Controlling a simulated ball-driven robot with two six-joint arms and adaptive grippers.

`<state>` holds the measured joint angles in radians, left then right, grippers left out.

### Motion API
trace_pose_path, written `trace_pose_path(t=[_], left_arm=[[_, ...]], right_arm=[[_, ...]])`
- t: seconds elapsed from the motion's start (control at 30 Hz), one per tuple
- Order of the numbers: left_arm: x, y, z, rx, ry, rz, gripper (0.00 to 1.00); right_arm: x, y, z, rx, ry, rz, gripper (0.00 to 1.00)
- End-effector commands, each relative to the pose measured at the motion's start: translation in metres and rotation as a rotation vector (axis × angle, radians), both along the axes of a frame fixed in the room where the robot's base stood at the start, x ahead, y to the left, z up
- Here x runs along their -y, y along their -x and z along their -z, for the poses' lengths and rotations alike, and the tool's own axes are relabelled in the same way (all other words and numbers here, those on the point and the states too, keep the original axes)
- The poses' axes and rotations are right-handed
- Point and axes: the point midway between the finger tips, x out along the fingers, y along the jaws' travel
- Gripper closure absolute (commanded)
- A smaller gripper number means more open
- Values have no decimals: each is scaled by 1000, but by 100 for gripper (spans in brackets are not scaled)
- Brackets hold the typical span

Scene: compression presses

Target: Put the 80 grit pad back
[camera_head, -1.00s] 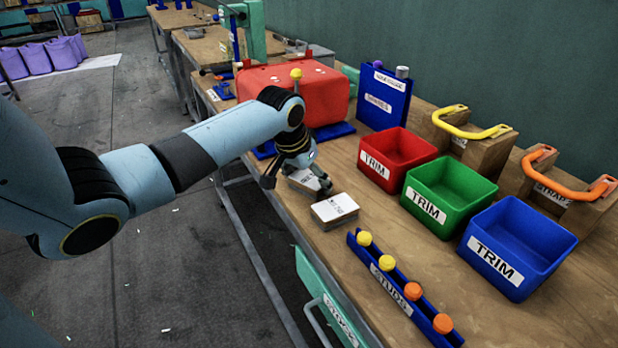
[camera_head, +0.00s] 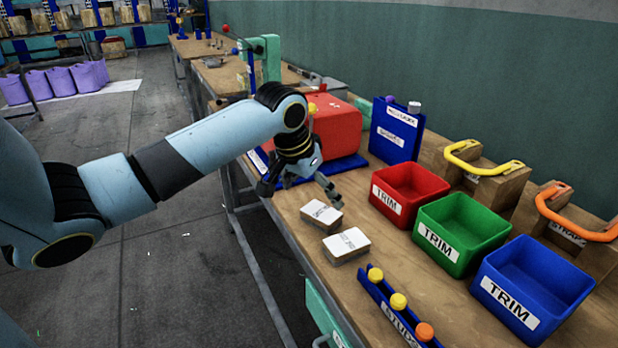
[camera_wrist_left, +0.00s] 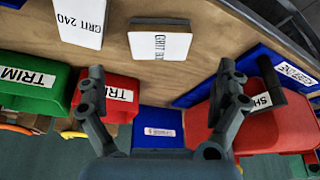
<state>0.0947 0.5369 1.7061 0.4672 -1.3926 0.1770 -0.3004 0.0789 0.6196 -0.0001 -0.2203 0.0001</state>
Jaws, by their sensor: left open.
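Two white-topped pads lie flat on the wooden bench, side by side with a narrow gap. The farther pad (camera_head: 322,214) shows in the left wrist view (camera_wrist_left: 160,46) with a label beginning GRIT; its number is hard to read. The nearer pad (camera_head: 346,245) reads GRIT 240 in the left wrist view (camera_wrist_left: 80,22). My left gripper (camera_head: 298,190) is open and empty, above the bench just beyond the farther pad, with its fingers apart from it. Its two spread fingers (camera_wrist_left: 162,70) show in the left wrist view. My right gripper is not in view.
Red (camera_head: 410,190), green (camera_head: 462,230) and blue (camera_head: 532,285) TRIM bins stand along the right. A blue stud rack (camera_head: 385,300) lies nearer. A red box-shaped unit (camera_head: 338,130) on a blue base stands behind my gripper. The bench's left edge is close to the pads.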

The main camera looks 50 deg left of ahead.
Motion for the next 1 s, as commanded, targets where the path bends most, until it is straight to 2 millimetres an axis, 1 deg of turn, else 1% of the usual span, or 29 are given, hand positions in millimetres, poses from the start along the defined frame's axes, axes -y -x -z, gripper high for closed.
trace_pose_path(t=[0.03, 0.1, 0.2, 0.3, 0.87, 0.93, 1.0], left_arm=[[0, 4, -10, 0, -4, 3, 0], [0, 8, -21, 1, -3, 2, 0], [1, 13, -31, 0, -2, 0, 0], [2, 15, -35, -1, 0, 1, 0], [2, 15, -36, -1, 0, 0, 0], [5, 18, -34, -3, 0, 5, 0], [17, 27, -27, -11, -4, 25, 0]], right_arm=[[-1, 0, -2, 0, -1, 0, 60], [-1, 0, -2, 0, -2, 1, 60], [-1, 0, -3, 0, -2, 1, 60], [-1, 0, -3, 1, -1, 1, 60], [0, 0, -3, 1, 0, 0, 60], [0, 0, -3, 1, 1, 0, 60], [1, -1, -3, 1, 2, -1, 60]])
